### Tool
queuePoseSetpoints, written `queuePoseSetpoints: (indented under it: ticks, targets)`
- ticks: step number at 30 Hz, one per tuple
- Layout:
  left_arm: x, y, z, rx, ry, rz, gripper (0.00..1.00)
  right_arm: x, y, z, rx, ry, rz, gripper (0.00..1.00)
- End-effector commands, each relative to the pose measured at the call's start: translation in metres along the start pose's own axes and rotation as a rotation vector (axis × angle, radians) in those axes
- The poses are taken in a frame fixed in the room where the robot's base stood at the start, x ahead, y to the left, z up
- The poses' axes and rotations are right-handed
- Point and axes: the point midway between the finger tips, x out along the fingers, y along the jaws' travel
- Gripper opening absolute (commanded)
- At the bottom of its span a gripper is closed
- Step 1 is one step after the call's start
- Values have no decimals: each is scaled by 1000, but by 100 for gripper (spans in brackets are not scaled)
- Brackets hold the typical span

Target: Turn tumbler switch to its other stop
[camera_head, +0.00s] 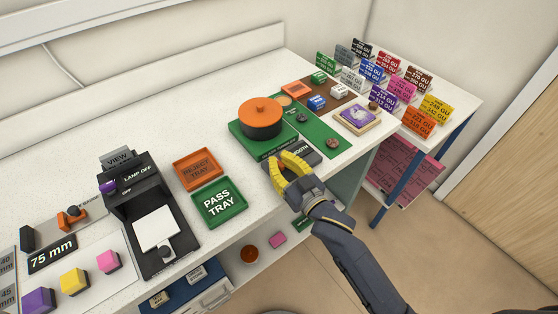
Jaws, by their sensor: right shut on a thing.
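A dark box with a label ending in "OOTH" (311,158) stands at the front edge of the white bench, just in front of the orange-lidded pot (261,117). It looks like the tumbler switch. My right gripper (277,172), with yellow fingers, is at the left part of this box. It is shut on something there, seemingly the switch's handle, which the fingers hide. I cannot tell which stop the switch is at. My left gripper is not in view.
The pot stands on a green mat (240,131). An orange reject tray (197,168) and green pass tray (219,204) lie left of my gripper. A black lamp viewer (177,262) stands further left. Coloured cards (419,123) fill the side table. The bench behind the trays is clear.

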Motion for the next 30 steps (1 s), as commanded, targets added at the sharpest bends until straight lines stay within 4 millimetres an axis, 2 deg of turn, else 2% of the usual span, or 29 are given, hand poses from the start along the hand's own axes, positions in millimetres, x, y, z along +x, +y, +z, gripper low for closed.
queuePoseSetpoints:
  ticks: [1,19,20,25,30]
  targets:
    - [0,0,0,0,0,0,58,0,0,7,-5,-16,-21,0]
    - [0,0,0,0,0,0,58,-2,-1,11,2,-25,-86,0]
    - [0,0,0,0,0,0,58,-2,-1,11,2,-26,-86,14]
    - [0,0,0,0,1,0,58,-2,-1,11,2,-25,-85,34]
    - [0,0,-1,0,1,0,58,-2,0,9,0,-21,-83,35]
